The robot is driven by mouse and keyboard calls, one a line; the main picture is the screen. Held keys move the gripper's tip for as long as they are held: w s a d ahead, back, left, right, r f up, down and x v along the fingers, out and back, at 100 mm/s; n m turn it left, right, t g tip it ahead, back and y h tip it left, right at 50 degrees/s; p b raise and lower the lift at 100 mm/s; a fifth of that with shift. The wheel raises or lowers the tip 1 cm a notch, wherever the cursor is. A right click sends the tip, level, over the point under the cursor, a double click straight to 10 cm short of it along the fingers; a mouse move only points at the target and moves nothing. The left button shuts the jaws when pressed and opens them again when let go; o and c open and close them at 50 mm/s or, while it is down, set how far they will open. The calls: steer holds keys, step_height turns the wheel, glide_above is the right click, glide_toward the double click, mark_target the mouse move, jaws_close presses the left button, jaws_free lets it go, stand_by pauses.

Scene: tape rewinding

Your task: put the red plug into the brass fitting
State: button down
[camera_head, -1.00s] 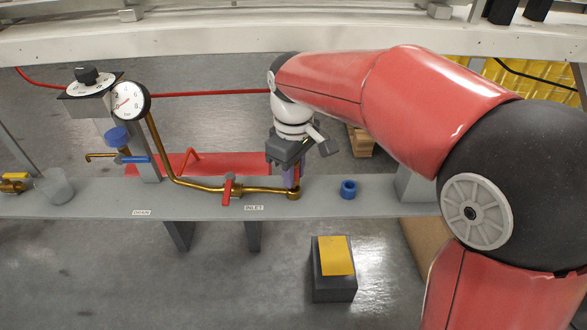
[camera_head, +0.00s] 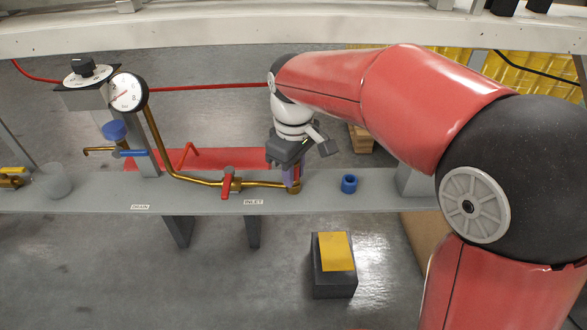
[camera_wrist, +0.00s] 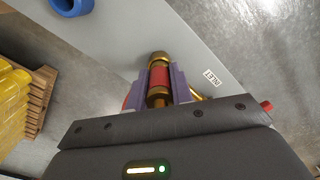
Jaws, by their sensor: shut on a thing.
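The red plug (camera_wrist: 158,78) is between the purple fingers of my gripper (camera_wrist: 160,84) in the wrist view. My gripper is shut on it. Brass shows at both ends of the red part. In the head view my gripper (camera_head: 291,176) points down at the brass fitting (camera_head: 294,188) at the right end of the brass pipe. The fingertips are right at the top of the fitting. The fingers hide most of the plug there, so I cannot tell how far it sits in the fitting. In the wrist view brass (camera_wrist: 160,58) lies just beyond the red part.
A red-handled valve (camera_head: 227,184) sits on the pipe left of the fitting. A blue ring (camera_head: 349,184) stands on the grey bench (camera_head: 320,205) to the right. A pressure gauge (camera_head: 128,92) is at the left. The bench between fitting and ring is clear.

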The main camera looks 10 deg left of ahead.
steer(key=c, duration=1.1)
jaws_free()
steer(key=shift+c, duration=0.2)
steer(key=shift+r, duration=0.1)
step_height(320, 180, up, 8)
steer(key=shift+f+p, duration=0.2)
steer(key=shift+p, duration=0.45)
